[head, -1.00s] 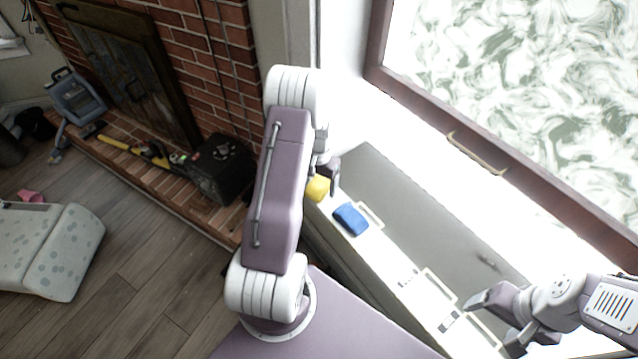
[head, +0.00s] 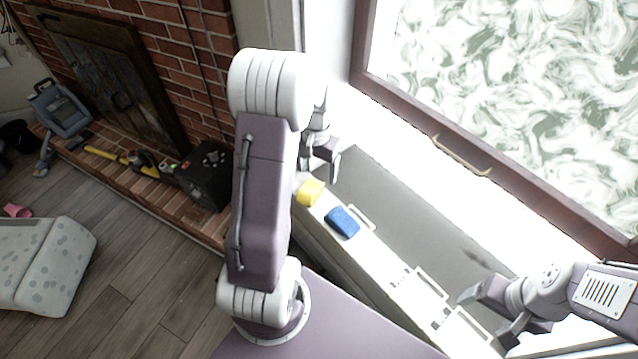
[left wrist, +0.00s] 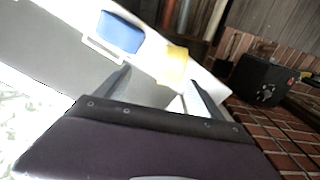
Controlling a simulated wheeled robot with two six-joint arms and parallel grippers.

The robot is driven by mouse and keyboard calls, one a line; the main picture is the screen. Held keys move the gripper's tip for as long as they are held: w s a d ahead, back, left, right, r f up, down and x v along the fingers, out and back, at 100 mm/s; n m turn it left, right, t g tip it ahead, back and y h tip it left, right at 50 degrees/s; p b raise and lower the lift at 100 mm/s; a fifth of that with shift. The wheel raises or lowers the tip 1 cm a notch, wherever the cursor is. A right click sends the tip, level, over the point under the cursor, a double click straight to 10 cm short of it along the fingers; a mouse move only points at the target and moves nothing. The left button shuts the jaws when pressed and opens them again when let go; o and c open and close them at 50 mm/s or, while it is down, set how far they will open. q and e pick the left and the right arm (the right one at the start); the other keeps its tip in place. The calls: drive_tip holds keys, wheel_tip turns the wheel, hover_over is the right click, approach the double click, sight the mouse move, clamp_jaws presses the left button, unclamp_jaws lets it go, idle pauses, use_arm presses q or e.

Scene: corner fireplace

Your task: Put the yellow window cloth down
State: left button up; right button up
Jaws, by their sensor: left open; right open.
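The yellow window cloth (head: 309,192) lies on the white ledge beside the blue cloth (head: 343,222). My left gripper (head: 320,172) is open just behind the yellow cloth, apart from it in the head view. In the left wrist view the yellow cloth (left wrist: 172,66) shows beyond and between the open fingers (left wrist: 155,88), with the blue cloth (left wrist: 120,32) to its left. My right gripper (head: 484,316) is open and empty over the right end of the ledge.
A framed window (head: 500,110) with a handle stands behind the ledge. A grey recessed panel (head: 400,215) runs along the ledge. A black box (head: 206,175) and tools sit on the brick hearth at left. A spotted cushion (head: 45,265) is on the floor.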

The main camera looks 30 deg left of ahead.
use_arm(q)
drive_tip(key=s+d+m+t, duration=0.1)
drive_tip(key=s+d, duration=1.1)
drive_tip(key=d, duration=0.2)
use_arm(e)
wheel_tip(320, 180, up, 7)
drive_tip(key=p, duration=0.6)
drive_tip(key=shift+f+p, duration=0.2)
drive_tip(key=shift+p, duration=0.1)
drive_tip(key=shift+o, duration=0.5)
drive_tip(key=shift+s+d+f+b, duration=0.1)
drive_tip(key=shift+f+b, duration=0.25)
drive_tip(key=shift+b, duration=0.05)
use_arm(q)
wheel_tip(320, 180, up, 7)
drive_tip(key=shift+f, duration=0.2)
